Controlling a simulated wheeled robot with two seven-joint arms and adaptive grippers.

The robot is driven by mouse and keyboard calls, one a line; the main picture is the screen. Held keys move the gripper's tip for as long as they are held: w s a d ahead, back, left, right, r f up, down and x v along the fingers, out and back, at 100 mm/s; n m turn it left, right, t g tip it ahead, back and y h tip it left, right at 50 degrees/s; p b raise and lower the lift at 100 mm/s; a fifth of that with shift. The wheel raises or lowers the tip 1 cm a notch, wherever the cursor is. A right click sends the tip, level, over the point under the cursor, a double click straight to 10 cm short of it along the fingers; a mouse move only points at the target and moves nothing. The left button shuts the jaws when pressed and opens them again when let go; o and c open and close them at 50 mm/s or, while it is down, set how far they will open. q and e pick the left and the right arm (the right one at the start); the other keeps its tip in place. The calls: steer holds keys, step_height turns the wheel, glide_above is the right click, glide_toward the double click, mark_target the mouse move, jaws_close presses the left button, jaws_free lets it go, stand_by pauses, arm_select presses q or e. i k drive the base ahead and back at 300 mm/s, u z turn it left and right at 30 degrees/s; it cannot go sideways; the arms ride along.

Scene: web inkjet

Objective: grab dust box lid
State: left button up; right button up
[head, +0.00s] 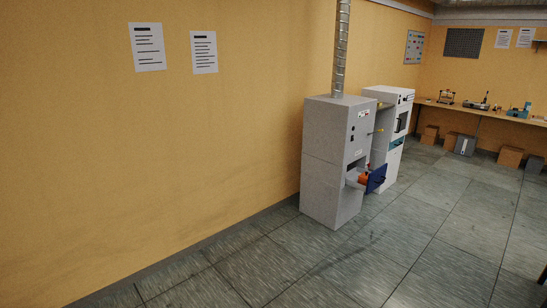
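A tall grey cabinet (332,155) stands against the yellow wall, right of the middle of the head view. A silver duct (341,48) rises from its top. Low on its right-hand face, a drawer-like part (355,177) sticks out with something orange (364,180) in it and a dark blue panel (377,178) at its outer end. I cannot tell which part, if any, is the dust box lid; it is too small. Neither of my grippers shows in the view.
A white machine (392,98) stands just behind the grey cabinet. A long bench (455,107) with small devices runs along the far wall, with cardboard boxes (511,156) under it. The grey tiled floor (420,235) in front is clear.

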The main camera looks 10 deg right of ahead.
mark_target(365, 175)
steer(key=i, duration=2.5)
steer(key=z, duration=0.45)
steer(key=i, duration=2.55)
steer(key=z, duration=0.7)
steer(key=i, duration=1.55)
steer(key=z, duration=0.2)
